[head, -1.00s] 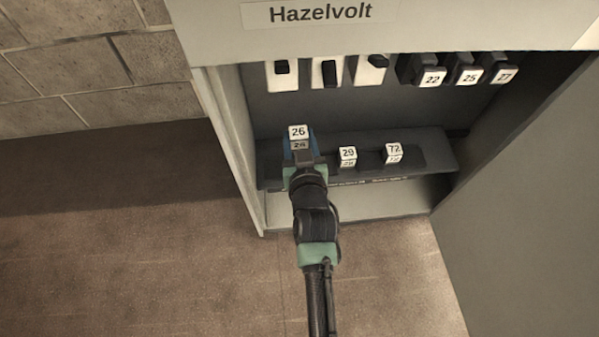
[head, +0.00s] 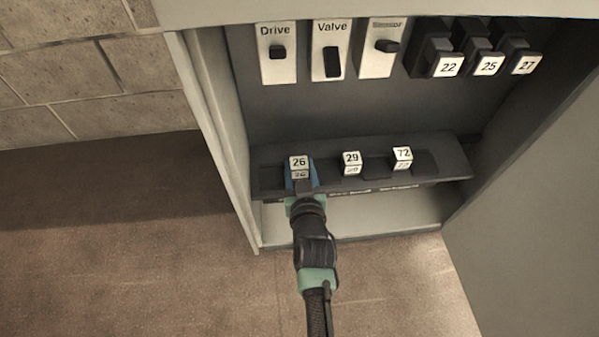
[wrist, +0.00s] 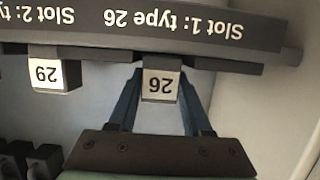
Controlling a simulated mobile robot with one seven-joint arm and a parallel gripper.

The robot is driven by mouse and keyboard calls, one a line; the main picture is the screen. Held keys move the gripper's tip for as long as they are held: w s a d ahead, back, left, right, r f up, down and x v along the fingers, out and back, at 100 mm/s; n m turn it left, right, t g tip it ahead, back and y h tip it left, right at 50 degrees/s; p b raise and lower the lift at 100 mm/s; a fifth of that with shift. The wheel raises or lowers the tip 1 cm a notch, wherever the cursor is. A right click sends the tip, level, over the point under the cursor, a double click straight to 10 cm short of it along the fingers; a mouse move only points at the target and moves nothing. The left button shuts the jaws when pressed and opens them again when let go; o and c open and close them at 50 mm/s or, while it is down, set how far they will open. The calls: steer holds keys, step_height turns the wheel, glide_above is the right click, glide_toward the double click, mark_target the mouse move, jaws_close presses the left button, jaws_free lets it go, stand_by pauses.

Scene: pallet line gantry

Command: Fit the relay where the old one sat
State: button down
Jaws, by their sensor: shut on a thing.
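A dark relay with a white "26" label (head: 299,163) is at the left end of the rack shelf in the cabinet. My gripper (head: 301,178) reaches it from the front, with its blue fingers at the relay's sides. In the wrist view, the relay (wrist: 160,84) sits between the two blue fingers, beside the upside-down text "Slot 1: type 26". My gripper is shut on it. I cannot tell whether it is still seated in the shelf. Three mounted relays, 22 (head: 447,66), 25 (head: 487,65) and 27 (head: 524,64), stand in a row on the back panel, upper right.
Relay 29 (head: 351,164) and relay 72 (head: 402,160) stand on the same shelf (head: 444,165), to the right. The Drive switch (head: 278,53), Valve switch (head: 332,61) and a third switch (head: 386,46) are on the back panel. Cabinet walls bound both sides.

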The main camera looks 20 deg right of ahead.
steer(key=shift+f, duration=0.2)
steer(key=shift+c, duration=1.7)
jaws_free()
steer(key=shift+r, duration=0.1)
